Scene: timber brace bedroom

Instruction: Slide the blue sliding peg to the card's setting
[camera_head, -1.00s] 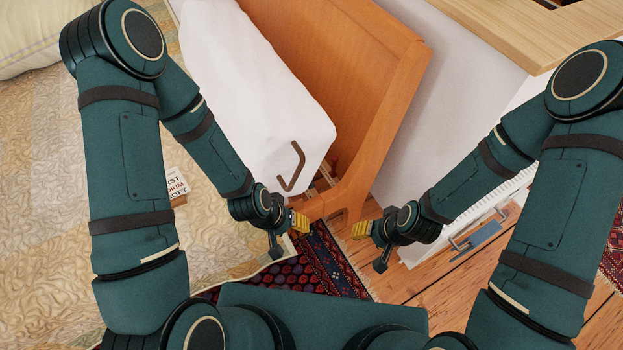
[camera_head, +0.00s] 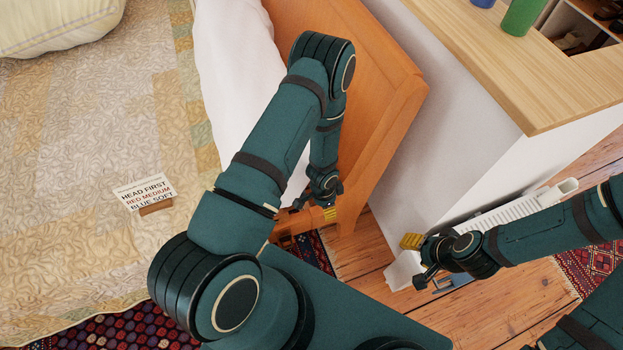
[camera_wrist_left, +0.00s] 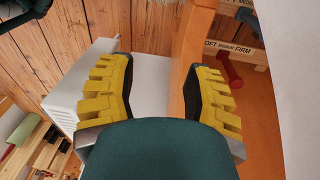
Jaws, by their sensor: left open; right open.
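The card (camera_head: 145,192) lies on the bed and reads "HEAD FIRST, RED MEDIUM, BLUE SOFT". In the left wrist view a pale wooden rail (camera_wrist_left: 263,57) bears "MEDIUM" and "FIRM", with the end of another word left of them. A red peg (camera_wrist_left: 231,72) sticks out just below it. My right gripper (camera_head: 411,241) is open, above the floor near the white cabinet.
The orange bed board (camera_head: 375,90) stands close to my left gripper; it also shows between the fingers in the left wrist view (camera_wrist_left: 193,50). A wood-topped white cabinet (camera_head: 455,130) stands to the right. Bare floor (camera_head: 375,255) shows between the grippers.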

